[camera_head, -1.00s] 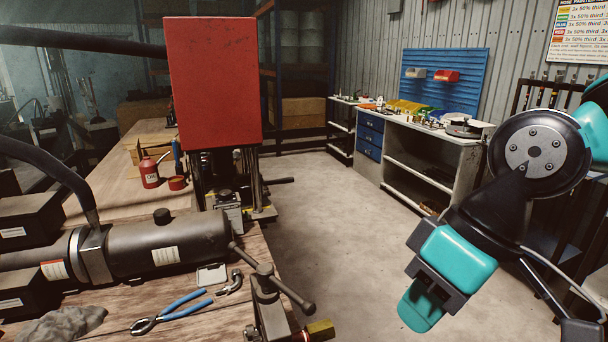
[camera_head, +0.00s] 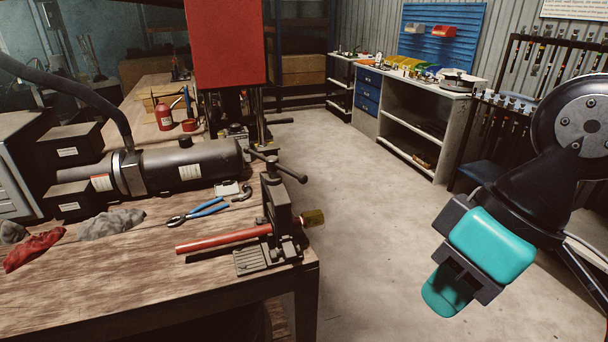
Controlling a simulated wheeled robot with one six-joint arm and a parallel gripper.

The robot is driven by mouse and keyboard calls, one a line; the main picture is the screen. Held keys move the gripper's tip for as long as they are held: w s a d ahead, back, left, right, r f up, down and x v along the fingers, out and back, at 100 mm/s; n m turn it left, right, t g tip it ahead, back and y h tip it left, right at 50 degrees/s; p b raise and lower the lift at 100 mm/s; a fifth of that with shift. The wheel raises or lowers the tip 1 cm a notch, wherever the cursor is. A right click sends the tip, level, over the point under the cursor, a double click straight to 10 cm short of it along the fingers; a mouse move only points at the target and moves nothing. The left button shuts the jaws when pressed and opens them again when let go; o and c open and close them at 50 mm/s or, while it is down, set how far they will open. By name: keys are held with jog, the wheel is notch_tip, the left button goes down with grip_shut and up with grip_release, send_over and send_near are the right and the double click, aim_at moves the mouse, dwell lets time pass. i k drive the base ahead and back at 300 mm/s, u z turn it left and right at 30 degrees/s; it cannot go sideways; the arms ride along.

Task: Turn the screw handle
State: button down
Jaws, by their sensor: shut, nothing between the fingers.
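The screw handle (camera_head: 277,166) is a dark T-bar with a round knob end, on top of a small dark vise-like crimper (camera_head: 279,211) at the corner of the wooden bench. My gripper (camera_head: 447,290) hangs over the floor at the right, well apart from the handle. It is teal and black, shut, and holds nothing.
Blue-handled pliers (camera_head: 198,212), a grey rag (camera_head: 110,224) and a red rag (camera_head: 33,250) lie on the bench. A large dark cylinder (camera_head: 160,168) and a red press (camera_head: 226,45) stand behind. The floor (camera_head: 370,240) between bench and gripper is clear.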

aim_at(272, 165)
jog(key=z, duration=0.55)
jog(key=i, duration=1.15)
jog(key=u, duration=0.7)
